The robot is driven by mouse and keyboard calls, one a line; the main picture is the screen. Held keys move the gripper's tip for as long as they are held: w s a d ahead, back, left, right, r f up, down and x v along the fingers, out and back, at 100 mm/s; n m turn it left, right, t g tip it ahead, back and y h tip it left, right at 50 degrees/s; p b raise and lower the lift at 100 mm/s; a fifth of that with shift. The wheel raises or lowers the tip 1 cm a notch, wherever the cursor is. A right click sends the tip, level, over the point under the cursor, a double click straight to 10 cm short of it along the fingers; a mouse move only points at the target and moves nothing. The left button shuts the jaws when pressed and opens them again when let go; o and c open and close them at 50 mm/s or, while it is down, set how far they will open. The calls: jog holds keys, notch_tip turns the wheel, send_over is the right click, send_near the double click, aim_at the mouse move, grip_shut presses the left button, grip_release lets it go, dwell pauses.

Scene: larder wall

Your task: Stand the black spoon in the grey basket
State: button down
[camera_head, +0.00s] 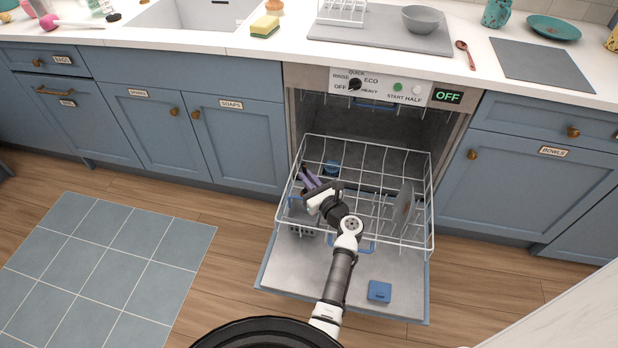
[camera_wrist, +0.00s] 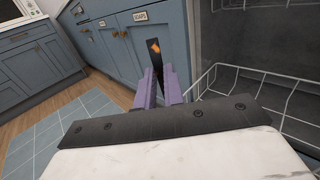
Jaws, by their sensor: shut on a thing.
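My gripper (camera_head: 307,177) is over the left part of the pulled-out dishwasher rack, its purple fingers pointing up and to the left. In the wrist view the fingers (camera_wrist: 158,92) are shut on the black spoon (camera_wrist: 152,62), seen as a narrow dark strip rising beyond the fingertips with an orange patch in it. In the head view the spoon is too small to make out clearly. The grey basket (camera_head: 302,231) is at the front left of the rack, below my gripper and partly hidden by rack wires and my wrist. The spoon is apart from it.
The rack (camera_head: 432,225) also holds a grey plate (camera_head: 403,203) and a blue cup (camera_head: 331,168). A blue box (camera_head: 379,291) lies on the open dishwasher door (camera_head: 345,275). Closed blue cabinets flank the dishwasher. The wooden floor to the left is clear around a blue tiled mat (camera_head: 110,255).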

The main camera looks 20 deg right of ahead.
jog(key=shift+f+b, duration=4.1)
jog(key=shift+f, duration=1.15)
jog(key=shift+s+f, duration=0.1)
jog(key=shift+f, duration=0.05)
jog(key=c, duration=1.4)
grip_release()
jog(key=shift+f, duration=0.1)
jog(key=shift+c, duration=0.2)
jog(key=shift+s, duration=0.15)
jog(key=s+d+p, duration=0.2)
jog(key=s+p, duration=0.2)
jog(key=s, duration=0.9)
jog(key=shift+s+d+r+p, duration=0.2)
jog(key=shift+d+p, duration=0.05)
jog(key=shift+p, duration=0.05)
